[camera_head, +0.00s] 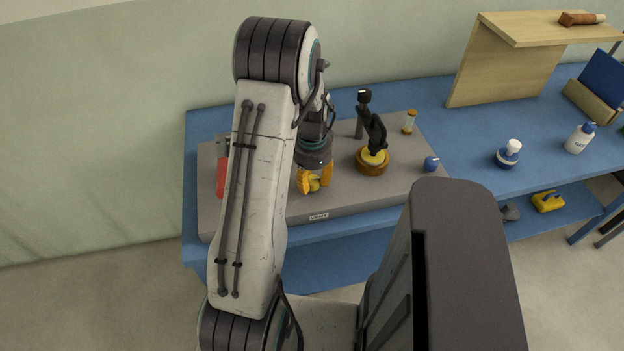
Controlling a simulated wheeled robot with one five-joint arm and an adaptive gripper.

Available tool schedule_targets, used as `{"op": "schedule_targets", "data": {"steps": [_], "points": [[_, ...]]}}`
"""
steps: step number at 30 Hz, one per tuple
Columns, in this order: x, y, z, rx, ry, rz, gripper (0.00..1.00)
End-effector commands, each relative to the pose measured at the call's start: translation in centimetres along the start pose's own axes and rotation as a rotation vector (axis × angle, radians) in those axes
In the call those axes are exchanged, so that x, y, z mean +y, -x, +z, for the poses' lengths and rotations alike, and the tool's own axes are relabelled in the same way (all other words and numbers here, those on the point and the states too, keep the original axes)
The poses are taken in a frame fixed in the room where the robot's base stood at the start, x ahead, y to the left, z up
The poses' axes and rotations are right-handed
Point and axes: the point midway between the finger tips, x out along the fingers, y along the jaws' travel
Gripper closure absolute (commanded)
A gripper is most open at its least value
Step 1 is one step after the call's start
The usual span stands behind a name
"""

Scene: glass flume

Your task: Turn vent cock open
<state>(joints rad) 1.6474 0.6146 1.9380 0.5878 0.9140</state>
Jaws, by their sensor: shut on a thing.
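My gripper (315,180) points down over the front part of the grey bench plate (385,195). Its orange fingers are shut on a small yellow knob, the vent cock (314,185), which shows between them. A white label reading VENT (318,216) is on the plate's front edge just below it. The fingers hide most of the cock, so how far it is turned cannot be told.
Right of my gripper stands a brown round base with a black upright fitting (375,135). A blue knob (431,163) and a small amber-topped post (409,122) are farther right. A red object (221,180) is partly behind my arm. Bottles (508,154) and a wooden shelf (500,70) stand right.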

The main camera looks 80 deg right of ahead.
Motion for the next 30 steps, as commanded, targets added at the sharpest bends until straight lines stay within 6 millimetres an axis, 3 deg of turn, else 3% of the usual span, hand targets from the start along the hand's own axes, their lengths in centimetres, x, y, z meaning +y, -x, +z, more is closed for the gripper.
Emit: {"op": "schedule_targets", "data": {"steps": [4,17,30], "points": [[0.00,-0.07,0.10,-0.001,0.002,0.002,0.97],[0.05,-0.26,0.19,-0.003,0.038,0.004,0.97],[0.21,-0.50,0.24,-0.006,0.366,0.006,0.97]]}}
